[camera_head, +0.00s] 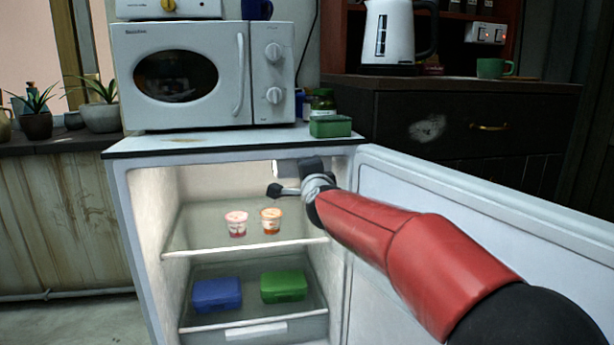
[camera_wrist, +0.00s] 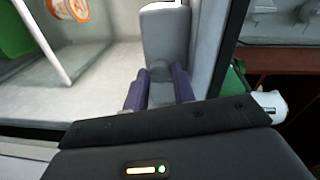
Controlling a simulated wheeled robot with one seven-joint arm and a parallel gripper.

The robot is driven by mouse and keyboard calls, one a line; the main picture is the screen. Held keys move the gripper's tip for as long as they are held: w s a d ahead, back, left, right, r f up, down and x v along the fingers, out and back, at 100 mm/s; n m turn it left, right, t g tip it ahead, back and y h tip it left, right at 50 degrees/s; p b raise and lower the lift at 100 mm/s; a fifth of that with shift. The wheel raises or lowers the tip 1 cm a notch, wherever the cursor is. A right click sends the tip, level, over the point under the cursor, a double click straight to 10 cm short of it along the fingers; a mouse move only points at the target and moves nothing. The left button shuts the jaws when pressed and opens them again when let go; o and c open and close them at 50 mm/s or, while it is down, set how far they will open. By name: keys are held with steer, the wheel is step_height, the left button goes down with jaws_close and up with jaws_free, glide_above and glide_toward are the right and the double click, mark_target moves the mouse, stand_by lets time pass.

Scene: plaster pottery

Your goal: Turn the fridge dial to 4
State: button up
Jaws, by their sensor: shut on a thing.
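The open fridge (camera_head: 118,175) stands in the middle of the head view. A pale thermostat housing (camera_head: 284,168) shows at the upper right inside it, partly covered by my gripper (camera_head: 312,167). In the wrist view, the grey housing (camera_wrist: 166,35) is ahead, with the small grey dial (camera_wrist: 160,72) on its near side. My gripper's two purple fingers (camera_wrist: 159,88) are shut on the dial, one on each side. The dial's numbers and pointer cannot be read in either view; only a bit of white marking shows at the top edge of the wrist view.
Two yogurt cups (camera_head: 236,224) stand on the upper shelf. A blue box (camera_head: 217,294) and a green box (camera_head: 284,287) sit below. The open fridge door (camera_head: 480,210) is on the right, behind my arm. A microwave (camera_head: 205,75) and a green container (camera_head: 330,126) stand on top.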

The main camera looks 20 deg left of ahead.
steer(key=o, duration=1)
